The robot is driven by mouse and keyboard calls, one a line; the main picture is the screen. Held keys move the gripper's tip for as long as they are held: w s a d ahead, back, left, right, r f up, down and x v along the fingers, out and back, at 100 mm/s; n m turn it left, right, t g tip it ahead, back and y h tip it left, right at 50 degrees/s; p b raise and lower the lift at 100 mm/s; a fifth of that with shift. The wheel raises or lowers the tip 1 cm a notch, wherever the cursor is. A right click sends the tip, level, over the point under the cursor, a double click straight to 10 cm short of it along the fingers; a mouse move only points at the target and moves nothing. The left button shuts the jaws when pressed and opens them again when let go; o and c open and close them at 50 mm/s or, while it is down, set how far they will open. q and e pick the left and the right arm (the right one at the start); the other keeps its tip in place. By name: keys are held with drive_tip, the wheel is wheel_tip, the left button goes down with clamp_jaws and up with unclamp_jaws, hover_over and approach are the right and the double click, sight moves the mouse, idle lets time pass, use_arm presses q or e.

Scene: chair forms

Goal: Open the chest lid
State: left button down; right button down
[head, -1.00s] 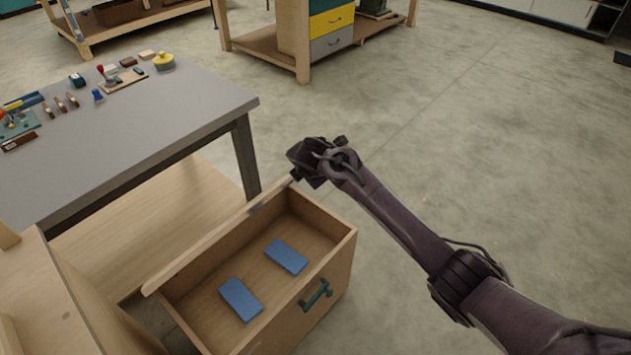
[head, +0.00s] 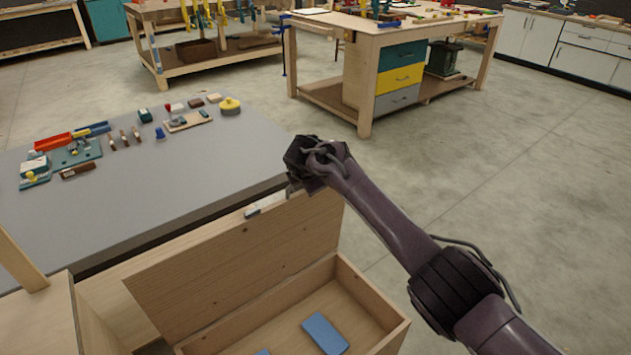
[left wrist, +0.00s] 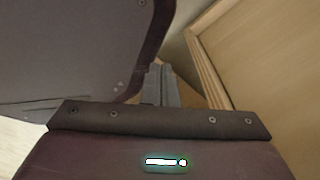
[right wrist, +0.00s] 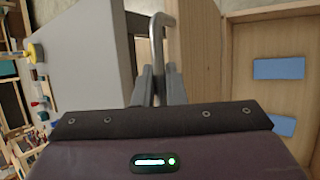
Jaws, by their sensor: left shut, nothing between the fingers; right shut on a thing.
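The wooden chest (head: 378,293) stands open at the bottom of the head view. Its lid (head: 235,265) stands up along the chest's far side, with a broad wooden face towards me. My right gripper (head: 293,185) is at the right end of the lid's top edge. In the right wrist view its fingers (right wrist: 158,85) are shut on a grey bent bar (right wrist: 158,35), which looks like the lid handle. My left gripper (left wrist: 160,82) is shut and empty in the left wrist view, with a wooden frame to its right; it is not in the head view.
Blue blocks (head: 325,333) lie in the chest. A grey-topped table (head: 225,150) with small tools is close behind the lid. A workbench with coloured drawers (head: 400,78) stands further back. Open floor lies to the right.

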drive_tip(key=c, duration=1.5)
unclamp_jaws()
drive_tip(key=shift+s+f, duration=0.1)
drive_tip(key=shift+f, duration=0.05)
drive_tip(key=v, duration=0.8)
drive_tip(key=shift+p, duration=0.35)
